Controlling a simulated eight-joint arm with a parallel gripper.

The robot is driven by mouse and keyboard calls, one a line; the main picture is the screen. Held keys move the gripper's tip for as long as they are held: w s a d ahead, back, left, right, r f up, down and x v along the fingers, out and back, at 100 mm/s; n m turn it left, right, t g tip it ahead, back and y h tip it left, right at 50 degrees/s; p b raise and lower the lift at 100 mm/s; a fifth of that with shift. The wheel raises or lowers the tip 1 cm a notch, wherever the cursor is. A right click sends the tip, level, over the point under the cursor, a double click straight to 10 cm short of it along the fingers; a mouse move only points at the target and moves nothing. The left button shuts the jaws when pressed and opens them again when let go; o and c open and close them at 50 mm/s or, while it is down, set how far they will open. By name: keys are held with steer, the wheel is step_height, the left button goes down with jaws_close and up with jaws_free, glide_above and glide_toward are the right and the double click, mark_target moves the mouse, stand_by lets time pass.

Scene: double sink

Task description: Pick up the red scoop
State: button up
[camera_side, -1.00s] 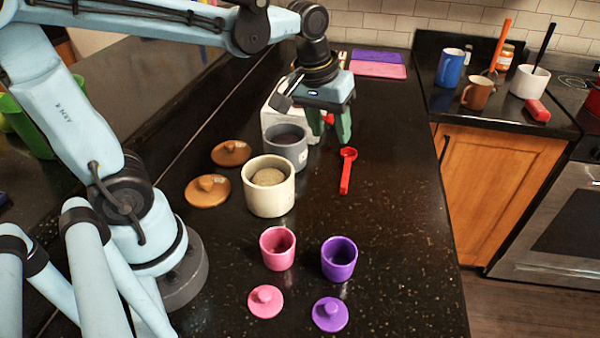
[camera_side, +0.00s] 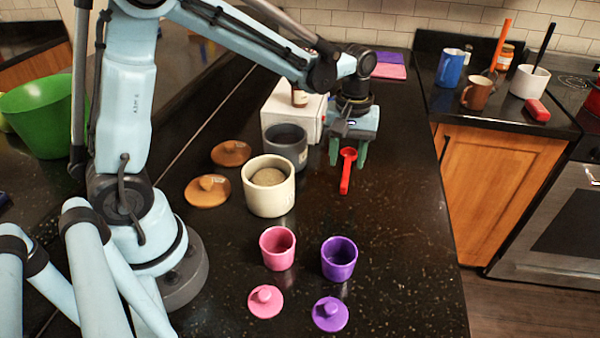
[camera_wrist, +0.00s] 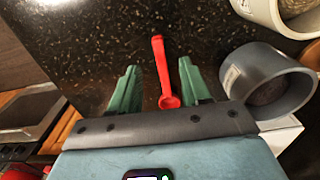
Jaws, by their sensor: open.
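The red scoop (camera_side: 346,176) lies on the dark counter to the right of the grey canister, its bowl toward the back and its handle toward the front. My gripper (camera_side: 348,160) is open over the bowl end of the scoop, with its green fingers on either side of it. In the wrist view the scoop (camera_wrist: 161,70) lies between the two open fingers of my gripper (camera_wrist: 157,82), its handle reaching past the fingertips. The fingers stand apart from the scoop. I cannot tell how high the fingertips are above the counter.
A grey canister (camera_side: 288,150), a cream canister (camera_side: 280,200) and a white box (camera_side: 292,108) stand to the left. Brown lids (camera_side: 208,194) lie further left. Pink (camera_side: 277,260) and purple (camera_side: 340,266) cups stand in front. The counter right of the scoop is clear.

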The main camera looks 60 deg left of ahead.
mark_target(345, 180)
steer(key=shift+w+a+f, duration=0.1)
steer(key=shift+f, duration=1.45)
steer(key=shift+w+f, duration=0.1)
steer(key=shift+f, duration=1.45)
jaws_close()
